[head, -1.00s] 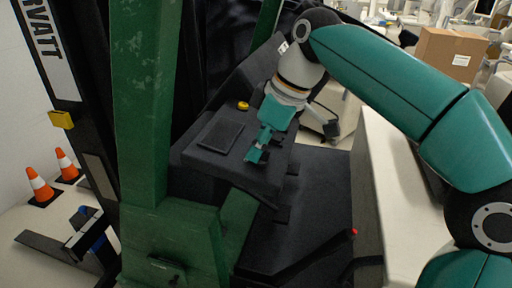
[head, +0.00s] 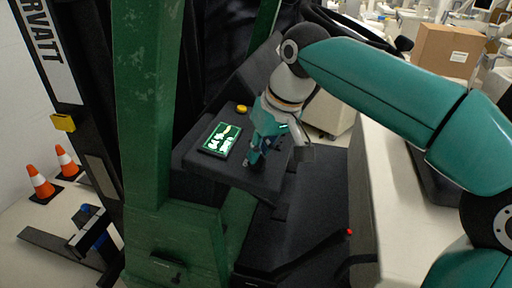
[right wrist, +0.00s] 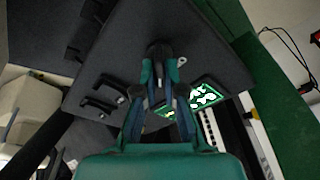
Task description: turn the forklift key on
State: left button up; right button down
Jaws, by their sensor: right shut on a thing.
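The forklift's dark console (head: 226,173) stands behind the green mast post. A small display (head: 221,139) on it is lit green and white; it also shows in the right wrist view (right wrist: 205,97). My right gripper (head: 253,163) is at the console, to the right of the display. In the right wrist view my right gripper (right wrist: 163,72) is shut on a small dark key (right wrist: 158,53) at the console surface. The fingers hide part of the key. My left gripper is not in view.
A yellow button (head: 242,109) sits at the console's back. The green mast post (head: 147,110) stands to the left. A pale cart (head: 375,190) is at the right. Orange cones (head: 40,183) stand on the floor at far left.

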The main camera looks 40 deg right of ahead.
jog(key=shift+d+m+p, duration=0.1)
jog(key=shift+m+p, duration=0.25)
jog(key=shift+m, duration=0.95)
jog(key=c, duration=1.3)
grip_release()
jog(key=v, duration=1.2)
jog(key=shift+w, duration=0.1)
